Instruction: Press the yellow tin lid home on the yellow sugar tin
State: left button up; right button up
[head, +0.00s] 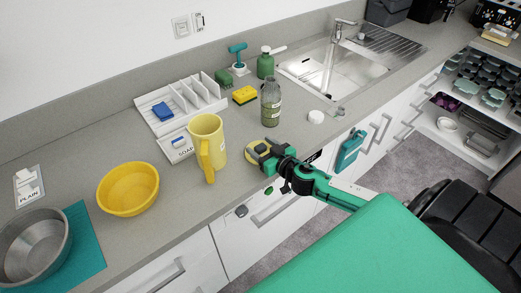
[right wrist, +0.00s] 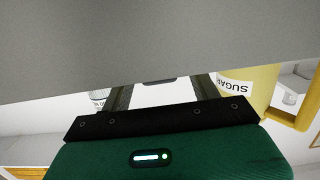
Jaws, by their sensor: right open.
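The yellow sugar tin (head: 252,146) stands near the counter's front edge in the head view, partly covered by my right gripper. In the right wrist view its yellow side (right wrist: 254,84) shows with a white SUGAR label. My right gripper (head: 261,148) is open. In the wrist view its fingers (right wrist: 162,92) stand apart with nothing visible between them, and the tin is beside them. I cannot make out the yellow lid apart from the tin, nor tell whether it is seated. My left gripper is not in view.
A yellow jug (head: 207,142) stands close left of the tin, and a glass bottle (head: 270,108) behind it. A yellow bowl (head: 128,188) and metal bowl (head: 36,243) are farther left. A white round item (head: 316,117) lies right, before the sink (head: 330,75).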

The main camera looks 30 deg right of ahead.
jog(key=shift+w+a+f, duration=0.1)
jog(key=shift+w+f, duration=0.05)
jog(key=shift+w, duration=0.5)
jog(key=shift+w+f, duration=0.1)
jog(key=shift+w, duration=0.5)
jog(key=c, duration=1.1)
jog(key=shift+o, duration=0.2)
notch_tip(320, 180, up, 20)
